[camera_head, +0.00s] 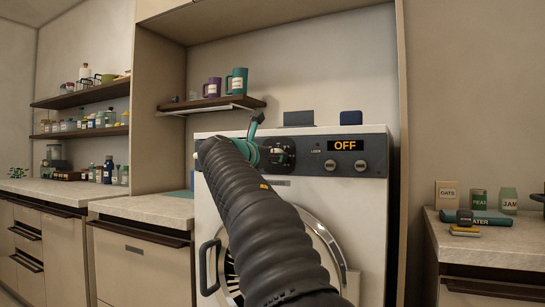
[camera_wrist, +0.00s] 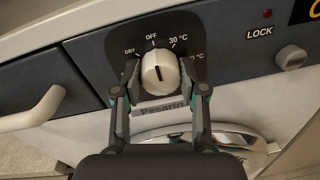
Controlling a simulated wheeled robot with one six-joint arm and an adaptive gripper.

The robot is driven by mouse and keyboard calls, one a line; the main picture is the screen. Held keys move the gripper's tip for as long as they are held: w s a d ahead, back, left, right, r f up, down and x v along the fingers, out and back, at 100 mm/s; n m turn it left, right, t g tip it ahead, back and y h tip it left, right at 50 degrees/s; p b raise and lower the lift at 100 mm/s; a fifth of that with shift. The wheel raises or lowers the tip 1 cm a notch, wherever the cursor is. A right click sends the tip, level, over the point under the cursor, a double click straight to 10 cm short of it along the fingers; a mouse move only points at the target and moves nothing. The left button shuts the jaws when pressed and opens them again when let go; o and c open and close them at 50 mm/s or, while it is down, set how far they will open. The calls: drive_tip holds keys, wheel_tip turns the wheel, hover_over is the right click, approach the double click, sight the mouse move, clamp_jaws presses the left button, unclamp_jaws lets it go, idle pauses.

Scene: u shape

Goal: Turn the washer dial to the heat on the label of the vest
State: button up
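The washer dial (camera_wrist: 160,72) is a white round knob with a dark pointer line, set in a dark plate. The pointer is near OFF at the top. DRY is marked to its left and 30 °C to its right; a further °C mark is partly hidden by my right finger. My gripper (camera_wrist: 160,80) has one finger on each side of the knob; it looks open, though contact is hard to judge. In the head view, my gripper (camera_head: 262,153) is at the washer (camera_head: 365,220) panel and partly hides the dial. The display (camera_head: 345,146) reads OFF. No vest or label of it is visible.
A LOCK light and button (camera_wrist: 291,57) are right of the dial. The washer's door handle (camera_head: 208,267) sticks out at left. A shelf with mugs (camera_head: 236,82) hangs above. The right counter (camera_head: 500,240) holds jars and books.

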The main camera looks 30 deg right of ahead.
drive_tip(key=shift+m, duration=0.3)
drive_tip(key=shift+s+d+f+m+t+y+b, duration=0.2)
drive_tip(key=shift+m+b, duration=0.6)
drive_tip(key=shift+m, duration=3.35)
drive_tip(key=shift+w+a+r+m+t+y+b, duration=0.2)
drive_tip(key=shift+m+b, duration=0.65)
drive_tip(key=shift+m, duration=3.25)
drive_tip(key=shift+s+d+f+m+y+b, duration=0.25)
drive_tip(key=shift+m+b, duration=0.55)
drive_tip(key=shift+m, duration=3.35)
drive_tip(key=shift+w+a+r, duration=0.1)
drive_tip(key=shift+w+r, duration=0.05)
drive_tip(key=o, duration=1.1)
drive_tip(key=shift+o, duration=0.2)
